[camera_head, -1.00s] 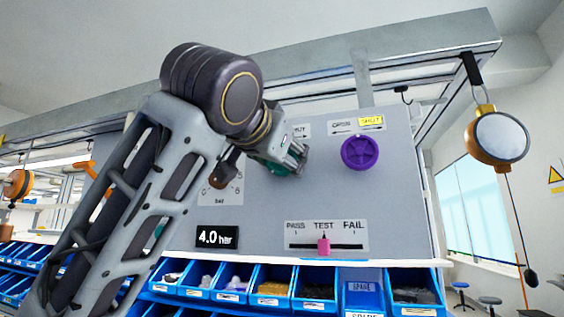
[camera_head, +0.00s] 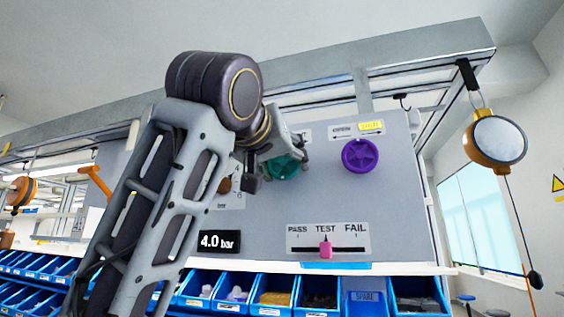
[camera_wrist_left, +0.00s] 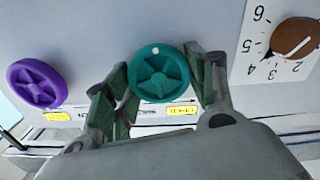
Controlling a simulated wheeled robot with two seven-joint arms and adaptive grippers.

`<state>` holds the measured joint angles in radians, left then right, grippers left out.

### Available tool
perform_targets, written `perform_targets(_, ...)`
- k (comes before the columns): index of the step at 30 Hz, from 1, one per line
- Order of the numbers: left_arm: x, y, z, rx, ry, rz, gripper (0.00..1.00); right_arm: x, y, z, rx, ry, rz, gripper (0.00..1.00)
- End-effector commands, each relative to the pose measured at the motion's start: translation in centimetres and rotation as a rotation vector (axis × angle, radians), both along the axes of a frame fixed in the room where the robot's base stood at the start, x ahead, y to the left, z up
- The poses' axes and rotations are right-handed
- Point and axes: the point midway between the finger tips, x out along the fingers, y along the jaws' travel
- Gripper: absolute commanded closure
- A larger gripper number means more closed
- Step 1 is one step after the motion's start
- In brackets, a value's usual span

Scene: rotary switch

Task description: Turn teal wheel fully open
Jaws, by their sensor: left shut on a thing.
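The teal wheel (camera_head: 282,167) is on the grey panel, left of the purple wheel, partly hidden by my left arm. In the left wrist view the teal wheel (camera_wrist_left: 159,73) shows its spokes and a white dot near its upper rim. My left gripper (camera_head: 287,160) is shut on it, with green-padded fingers on either side of the rim in the left wrist view. A yellow-lit label (camera_wrist_left: 181,110) shows by the wheel there, upside down; it seems to read OPEN. My right gripper is not in view.
The purple wheel (camera_head: 360,156) has a yellow-lit label (camera_head: 371,125) above it. A brown knob on a numbered dial (camera_wrist_left: 295,38) is beside the teal wheel. Below are a 4.0 bar display (camera_head: 218,242) and a pink slider (camera_head: 325,249) at TEST. Blue bins (camera_head: 274,297) line the bottom.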

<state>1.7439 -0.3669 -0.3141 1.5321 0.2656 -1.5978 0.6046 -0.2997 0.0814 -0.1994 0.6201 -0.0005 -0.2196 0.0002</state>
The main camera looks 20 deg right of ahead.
Motion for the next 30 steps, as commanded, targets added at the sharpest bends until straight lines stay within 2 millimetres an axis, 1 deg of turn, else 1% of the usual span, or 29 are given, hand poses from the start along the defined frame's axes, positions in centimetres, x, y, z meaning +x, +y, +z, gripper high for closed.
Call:
perform_targets(1, 0.1, -0.1, -0.3, 0.003, 0.008, -0.001, 0.68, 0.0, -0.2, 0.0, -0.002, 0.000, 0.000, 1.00)
perform_targets(9, 0.1, -0.1, -0.3, 0.004, 0.007, -0.001, 0.68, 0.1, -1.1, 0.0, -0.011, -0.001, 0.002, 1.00)
perform_targets(10, 0.1, -0.1, -0.3, 0.004, 0.007, -0.001, 0.42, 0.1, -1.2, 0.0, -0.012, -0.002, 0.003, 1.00)
perform_targets(12, 0.1, -0.1, -0.2, 0.003, 0.006, 0.000, 0.33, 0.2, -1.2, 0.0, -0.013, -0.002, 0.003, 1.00)
perform_targets(15, 0.0, -0.1, -0.2, 0.002, 0.005, -0.001, 0.22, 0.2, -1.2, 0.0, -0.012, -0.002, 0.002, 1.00)
perform_targets(20, 0.0, 0.0, -0.1, 0.001, 0.003, -0.001, 0.22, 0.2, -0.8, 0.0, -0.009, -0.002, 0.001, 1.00)
perform_targets(24, 0.0, 0.0, 0.0, 0.001, 0.002, 0.000, 0.22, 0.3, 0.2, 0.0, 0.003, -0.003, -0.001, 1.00)
perform_targets(30, -0.4, 0.3, 0.0, 0.001, 0.001, 0.000, 0.22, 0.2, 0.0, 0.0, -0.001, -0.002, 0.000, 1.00)
